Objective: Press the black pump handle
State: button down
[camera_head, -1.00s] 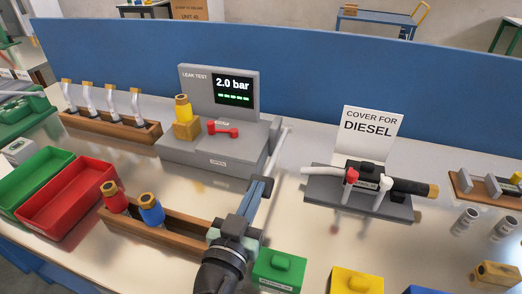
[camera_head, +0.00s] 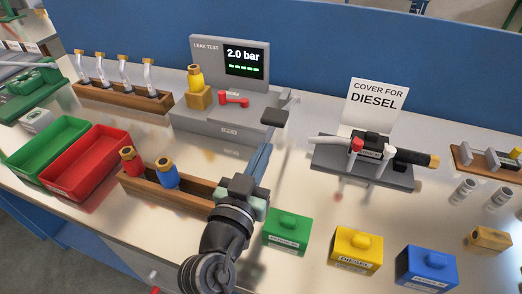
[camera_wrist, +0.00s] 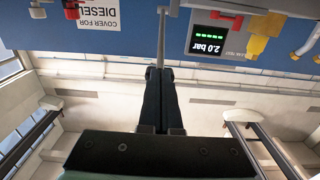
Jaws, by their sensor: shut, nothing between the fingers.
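The black pump handle (camera_head: 274,117) is a flat dark pad on the end of a grey lever at the right side of the grey leak test unit (camera_head: 205,122). My gripper (camera_head: 264,150) is shut and empty. In the head view its tips sit just below the handle, apart from it in the picture; the gap in depth is hard to judge. In the wrist view, which is upside down, my shut gripper (camera_wrist: 156,72) lines up with a grey rod (camera_wrist: 161,40). The pad cannot be made out clearly there.
A wooden rack (camera_head: 143,187) with red and blue fittings stands left of my gripper. Green (camera_head: 287,233), yellow (camera_head: 357,250) and blue (camera_head: 427,266) covers lie in front to the right. A grey stand (camera_head: 362,168) with a nozzle is on the right. A blue panel closes the back.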

jog(key=f+b+v, duration=0.1)
jog(key=b+v, duration=0.1)
jog(key=v, duration=0.7)
jog(key=shift+f, duration=0.4)
jog(key=shift+a, duration=0.1)
dwell(1.9)
